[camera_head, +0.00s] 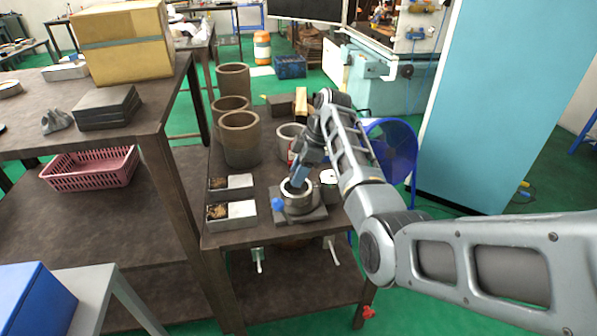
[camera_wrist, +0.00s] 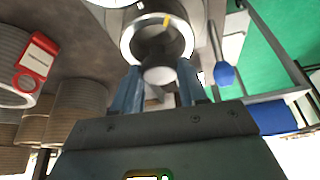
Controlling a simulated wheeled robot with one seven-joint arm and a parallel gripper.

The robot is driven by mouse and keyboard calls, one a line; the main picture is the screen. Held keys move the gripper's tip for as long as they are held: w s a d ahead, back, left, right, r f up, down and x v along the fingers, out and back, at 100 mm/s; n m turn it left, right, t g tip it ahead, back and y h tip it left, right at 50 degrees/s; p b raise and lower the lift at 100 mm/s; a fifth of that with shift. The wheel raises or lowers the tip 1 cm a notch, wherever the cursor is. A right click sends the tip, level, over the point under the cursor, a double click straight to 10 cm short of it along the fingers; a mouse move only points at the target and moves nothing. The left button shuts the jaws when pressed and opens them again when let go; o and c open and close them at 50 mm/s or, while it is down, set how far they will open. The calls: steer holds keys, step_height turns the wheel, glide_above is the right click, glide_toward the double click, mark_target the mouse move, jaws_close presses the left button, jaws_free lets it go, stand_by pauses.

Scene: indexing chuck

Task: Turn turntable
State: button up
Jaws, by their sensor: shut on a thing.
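The turntable is a round grey metal chuck (camera_head: 298,202) on a square base plate (camera_head: 304,218), on the front part of the dark workbench. A blue knob (camera_head: 278,204) sticks out at its left. My gripper (camera_head: 298,182) reaches down to the chuck from above. In the wrist view the chuck's ring (camera_wrist: 130,43) shows a yellow mark, and the blue knob (camera_wrist: 225,74) is at its right. There my gripper (camera_wrist: 158,78) has its blue fingers on either side of a grey round post (camera_wrist: 159,70) and is shut on it. The post's lower joint with the chuck is partly hidden.
Two small open boxes (camera_head: 231,213) stand left of the chuck, with large grey cylinders (camera_head: 241,140) behind. A white-topped can (camera_head: 329,187) is close at its right. A side table with a cardboard box (camera_head: 121,45) stands at the left.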

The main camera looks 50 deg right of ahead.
steer(key=shift+r+m+p, duration=0.1)
steer(key=shift+m+p, duration=0.2)
steer(key=shift+m, duration=0.1)
steer(key=shift+m+t+h+p, duration=0.3)
steer(key=shift+m+h, duration=0.1)
steer(key=shift+m, duration=0.2)
steer(key=m, duration=0.2)
steer(key=shift+s+a+m+h, duration=0.1)
steer(key=shift+m+h, duration=0.2)
steer(key=shift+h, duration=0.1)
steer(key=m+h, duration=0.1)
steer(key=m, duration=0.2)
steer(key=m+h, duration=0.1)
steer(key=m, duration=0.3)
steer(key=shift+a+t+h, duration=0.2)
steer(key=shift+t+h, duration=0.2)
steer(key=m+h, duration=0.1)
steer(key=m, duration=0.4)
steer(key=shift+a+m+g+h, duration=0.15)
steer(key=shift+m+g+h, duration=0.15)
steer(key=shift+g+h, duration=0.1)
steer(key=m+g, duration=0.1)
steer(key=m, duration=0.2)
steer(key=m+g+h, duration=0.1)
steer(key=m, duration=0.2)
steer(key=shift+w, duration=0.2)
steer(key=shift+m, duration=0.4)
